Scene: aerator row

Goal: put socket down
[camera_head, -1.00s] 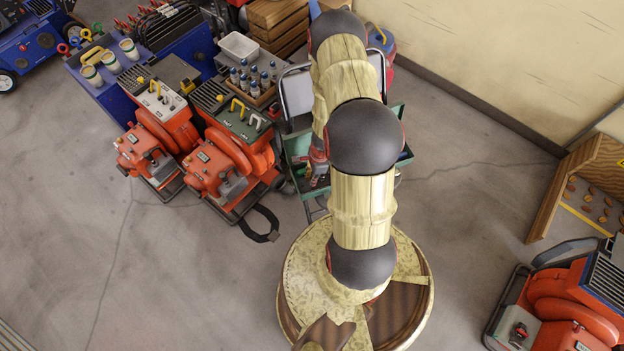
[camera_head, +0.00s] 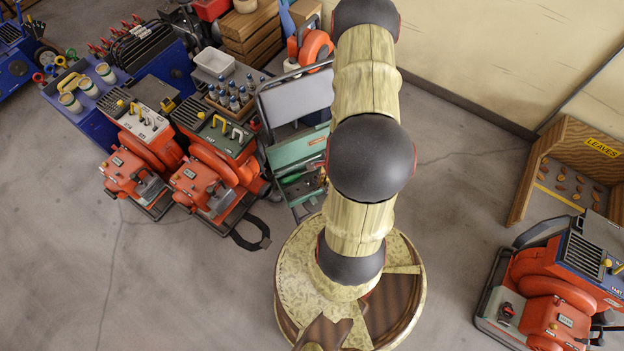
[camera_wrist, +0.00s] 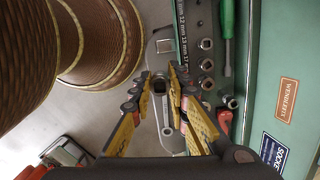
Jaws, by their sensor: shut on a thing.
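My gripper (camera_wrist: 162,78) shows in the wrist view with its yellow fingers shut on a small dark metal socket (camera_wrist: 159,86) between the tips. A grey metal tool (camera_wrist: 166,125) lies below and partly behind the fingers. To the right is a green tool tray (camera_wrist: 243,40) with a row of sockets (camera_wrist: 206,66) beside a strip of size marks. A green-handled screwdriver (camera_wrist: 227,20) lies in it. Whether the held socket touches anything below cannot be told. In the head view the gripper is hidden behind my arm.
In the head view the green toolbox (camera_head: 302,148) stands just left of my arm. Orange machines (camera_head: 212,180) stand to its left, and another orange machine (camera_head: 555,290) is at the lower right. A wooden bin marked LEAVES (camera_head: 530,190) stands by the wall. Grey floor (camera_head: 460,220) between is open.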

